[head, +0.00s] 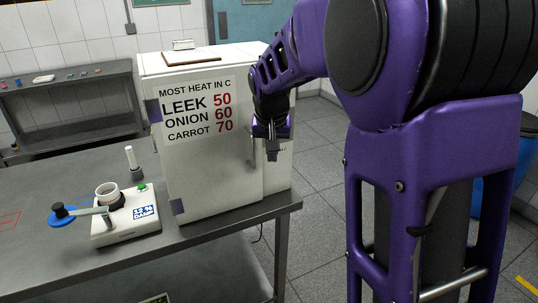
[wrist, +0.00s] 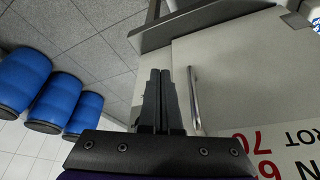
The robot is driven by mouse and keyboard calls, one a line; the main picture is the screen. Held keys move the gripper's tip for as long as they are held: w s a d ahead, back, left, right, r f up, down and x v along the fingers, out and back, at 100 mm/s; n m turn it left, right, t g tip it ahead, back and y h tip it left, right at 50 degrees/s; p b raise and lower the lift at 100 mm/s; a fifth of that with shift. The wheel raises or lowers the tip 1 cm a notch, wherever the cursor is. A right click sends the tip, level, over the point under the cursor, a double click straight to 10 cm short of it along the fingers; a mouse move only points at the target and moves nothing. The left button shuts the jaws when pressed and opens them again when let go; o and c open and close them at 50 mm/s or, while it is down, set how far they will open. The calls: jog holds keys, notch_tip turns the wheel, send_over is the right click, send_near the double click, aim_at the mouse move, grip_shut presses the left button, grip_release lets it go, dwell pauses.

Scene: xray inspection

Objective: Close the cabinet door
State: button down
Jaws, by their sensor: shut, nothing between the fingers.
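The white cabinet (head: 278,180) stands on the grey table. Its door (head: 215,175) carries a printed list of vegetables and numbers, has hinges at its left edge and a vertical handle (head: 251,150) near its right edge. The door looks flush or nearly flush with the front; I cannot tell whether a small gap is left. My gripper (head: 272,153) is shut and empty, just right of the handle in the head view. In the wrist view, my shut fingers (wrist: 160,75) point toward the cabinet beside the metal handle (wrist: 194,98), apart from it in the picture.
A small white device (head: 125,218) with a round cup and a blue knob stands on the table (head: 60,190) left of the cabinet. A flat brown board (head: 192,58) lies on the cabinet top. Blue barrels (wrist: 55,107) stand on the tiled floor. A side bench (head: 75,105) is behind.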

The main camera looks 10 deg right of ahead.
jog(key=v, duration=0.9)
jog(key=shift+w+d, duration=0.2)
jog(key=shift+d, duration=0.6)
jog(key=shift+r, duration=0.1)
